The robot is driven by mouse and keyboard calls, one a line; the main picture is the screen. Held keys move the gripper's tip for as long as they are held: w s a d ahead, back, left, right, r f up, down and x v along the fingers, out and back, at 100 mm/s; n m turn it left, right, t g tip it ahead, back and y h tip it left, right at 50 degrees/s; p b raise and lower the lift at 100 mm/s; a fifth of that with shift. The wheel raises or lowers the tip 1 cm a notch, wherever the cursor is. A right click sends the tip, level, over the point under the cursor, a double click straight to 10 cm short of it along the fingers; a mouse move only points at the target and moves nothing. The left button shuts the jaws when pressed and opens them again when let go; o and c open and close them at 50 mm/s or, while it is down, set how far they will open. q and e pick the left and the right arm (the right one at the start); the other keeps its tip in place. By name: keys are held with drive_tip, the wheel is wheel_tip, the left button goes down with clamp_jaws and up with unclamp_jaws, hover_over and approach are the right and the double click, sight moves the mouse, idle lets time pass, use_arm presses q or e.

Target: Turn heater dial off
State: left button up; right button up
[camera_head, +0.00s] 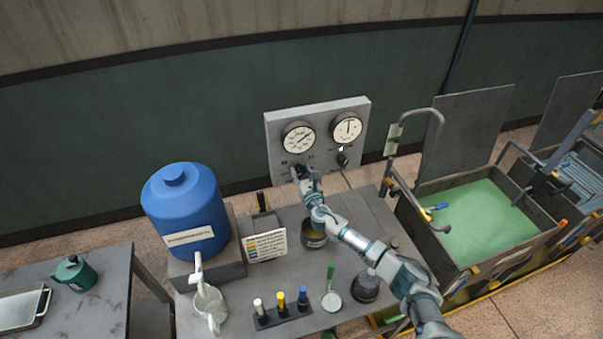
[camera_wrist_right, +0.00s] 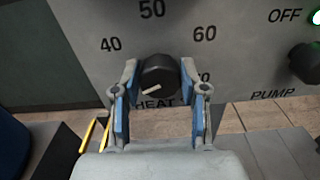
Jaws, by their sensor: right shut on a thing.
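The grey control panel (camera_head: 322,135) stands at the back of the bench with two round gauges. In the right wrist view the black heater dial (camera_wrist_right: 158,76) is on it, marked HEAT below, with 40, 50 and 60 around it. Its white pointer line points to the lower left. My right gripper (camera_wrist_right: 161,100) has its blue-padded fingers on both sides of the dial, shut on it. In the head view my right gripper (camera_head: 303,180) is at the panel's lower left and largely hides the dial. The label at the dial's lower left is hidden behind a finger. My left gripper is not in view.
A PUMP knob (camera_head: 343,160) with a green light is right of the heater dial. A blue barrel (camera_head: 185,212) and a sign card (camera_head: 266,245) stand left of my right arm. A dark pot (camera_head: 314,236) is beneath it. A green-filled tank (camera_head: 485,225) is at right.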

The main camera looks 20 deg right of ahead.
drive_tip(key=shift+s+f+n, duration=0.15)
drive_tip(key=shift+f+n, duration=0.35)
drive_tip(key=o, duration=1)
drive_tip(key=shift+o, duration=0.7)
drive_tip(key=shift+w+r, duration=0.15)
drive_tip(key=shift+w, duration=0.1)
drive_tip(key=shift+s+r, duration=0.1)
drive_tip(key=shift+s, duration=0.2)
drive_tip(key=s, duration=1.1)
drive_tip(key=shift+s+d+f, duration=0.15)
drive_tip(key=shift+d+f, duration=0.05)
drive_tip(key=shift+d, duration=0.1)
